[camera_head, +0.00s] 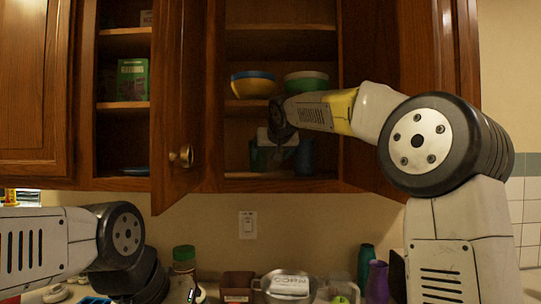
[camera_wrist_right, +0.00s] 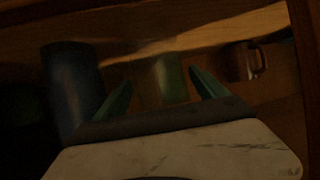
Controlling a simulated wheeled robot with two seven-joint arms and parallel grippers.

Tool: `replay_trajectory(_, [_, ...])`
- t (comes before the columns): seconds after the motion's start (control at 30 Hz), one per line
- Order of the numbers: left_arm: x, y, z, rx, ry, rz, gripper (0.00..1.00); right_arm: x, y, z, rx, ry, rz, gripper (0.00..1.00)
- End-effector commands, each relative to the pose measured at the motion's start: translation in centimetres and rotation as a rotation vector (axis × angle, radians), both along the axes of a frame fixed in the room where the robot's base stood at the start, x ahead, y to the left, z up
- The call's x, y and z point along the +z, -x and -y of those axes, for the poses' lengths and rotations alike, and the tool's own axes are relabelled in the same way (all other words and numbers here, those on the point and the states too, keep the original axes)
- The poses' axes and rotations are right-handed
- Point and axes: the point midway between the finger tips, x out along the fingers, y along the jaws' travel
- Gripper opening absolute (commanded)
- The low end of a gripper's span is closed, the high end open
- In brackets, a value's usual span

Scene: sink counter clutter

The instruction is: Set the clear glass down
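My right gripper (camera_head: 278,150) reaches into the lower shelf of the open cabinet. In the right wrist view its two green fingers (camera_wrist_right: 160,78) stand apart. A dim greenish glass (camera_wrist_right: 168,78) stands between and beyond the fingertips, with a gap showing on its left side. It may be the clear glass; the shelf is too dark to be sure. No other clear glass shows on the shelf. My left gripper (camera_head: 191,294) is at the bottom edge of the head view, mostly cut off, and its fingers cannot be made out.
A blue cup (camera_wrist_right: 72,85) stands left of the fingers and a brown mug (camera_wrist_right: 238,62) to the right. Bowls (camera_head: 254,85) sit on the shelf above. An open cabinet door (camera_head: 182,100) stands left of my right gripper. The counter below holds a pot (camera_head: 285,287) and clutter.

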Motion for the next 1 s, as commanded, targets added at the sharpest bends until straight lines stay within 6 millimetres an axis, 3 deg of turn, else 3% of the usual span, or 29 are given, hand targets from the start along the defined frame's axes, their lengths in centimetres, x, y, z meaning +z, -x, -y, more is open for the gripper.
replay_trajectory(0.37, [0.0, 0.0, 0.0, 0.000, 0.000, 0.000, 0.00, 0.7, 0.8, 0.1, 0.000, 0.000, 0.003, 0.81])
replay_trajectory(0.8, [0.0, 0.0, 0.0, 0.000, 0.000, 0.000, 0.00, 4.5, 8.5, 1.7, -0.001, 0.000, 0.002, 0.81])
replay_trajectory(1.0, [0.0, 0.0, 0.0, 0.000, 0.000, 0.000, 0.00, 5.3, 10.4, 2.1, 0.000, 0.000, 0.001, 0.81])
